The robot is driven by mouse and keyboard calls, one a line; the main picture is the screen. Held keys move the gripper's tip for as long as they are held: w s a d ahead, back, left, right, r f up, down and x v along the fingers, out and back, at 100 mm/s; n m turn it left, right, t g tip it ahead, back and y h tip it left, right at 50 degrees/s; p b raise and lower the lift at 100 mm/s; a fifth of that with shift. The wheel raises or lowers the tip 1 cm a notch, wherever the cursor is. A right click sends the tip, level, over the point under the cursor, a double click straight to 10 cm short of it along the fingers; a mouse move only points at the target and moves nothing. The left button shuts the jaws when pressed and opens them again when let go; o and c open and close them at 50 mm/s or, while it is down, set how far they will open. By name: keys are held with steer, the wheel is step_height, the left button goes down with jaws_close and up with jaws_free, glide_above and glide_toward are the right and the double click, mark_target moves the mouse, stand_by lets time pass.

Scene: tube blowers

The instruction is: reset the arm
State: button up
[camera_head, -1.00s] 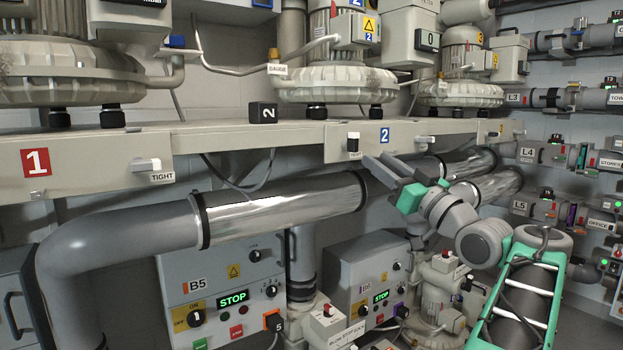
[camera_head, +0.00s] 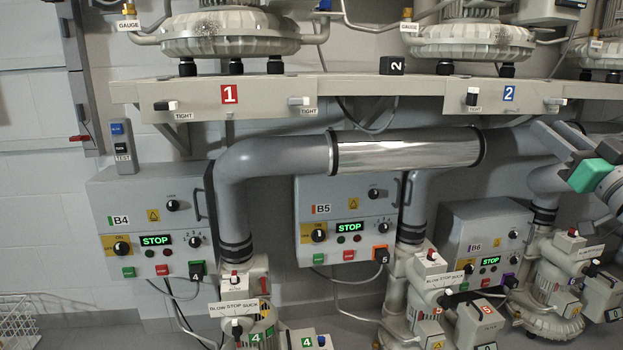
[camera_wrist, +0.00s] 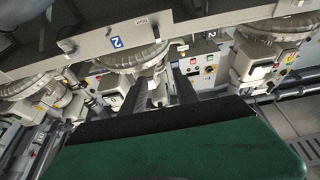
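My gripper (camera_head: 558,140) is at the right edge of the head view, in front of the pipes below the shelf and a little right of the blue 2 label. Its green body is partly cut off and most of my arm is out of view. In the wrist view my two dark fingers (camera_wrist: 163,92) stand apart with nothing between them. The gripper is open and empty. The large green-topped surface in the wrist view (camera_wrist: 170,148) fills the lower part.
A shelf (camera_head: 290,108) carries blowers. A thick pipe with a shiny sleeve (camera_head: 405,150) runs below it. Control boxes B4 (camera_head: 150,215), B5 (camera_head: 350,205) and B6 (camera_head: 487,220) show green STOP displays. Smaller blowers stand below. A wire basket (camera_head: 18,320) is at lower left.

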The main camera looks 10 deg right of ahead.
steer(key=w+a+g+p, duration=0.4)
steer(key=w+a+p, duration=0.45)
steer(key=w, duration=0.25)
steer(key=w+a+f+g+p, duration=0.2)
steer(key=a+f+g+p, duration=0.2)
steer(key=a+p, duration=0.6)
steer(key=s+a+f+g+p, duration=0.2)
steer(key=s+a+g+p, duration=0.15)
steer(key=a, duration=0.25)
steer(key=s+a+f+g+p, duration=0.2)
steer(key=s+a+p, duration=0.15)
steer(key=a, duration=0.25)
steer(key=s+a+f+g+p, duration=0.2)
steer(key=s+f, duration=0.1)
steer(key=s, duration=0.5)
steer(key=s+a+f+g+p, duration=0.3)
steer(key=s, duration=0.5)
steer(key=shift+a+f+p, duration=0.25)
steer(key=shift+a+p, duration=0.05)
steer(key=shift+a, duration=0.05)
steer(key=shift+g, duration=0.25)
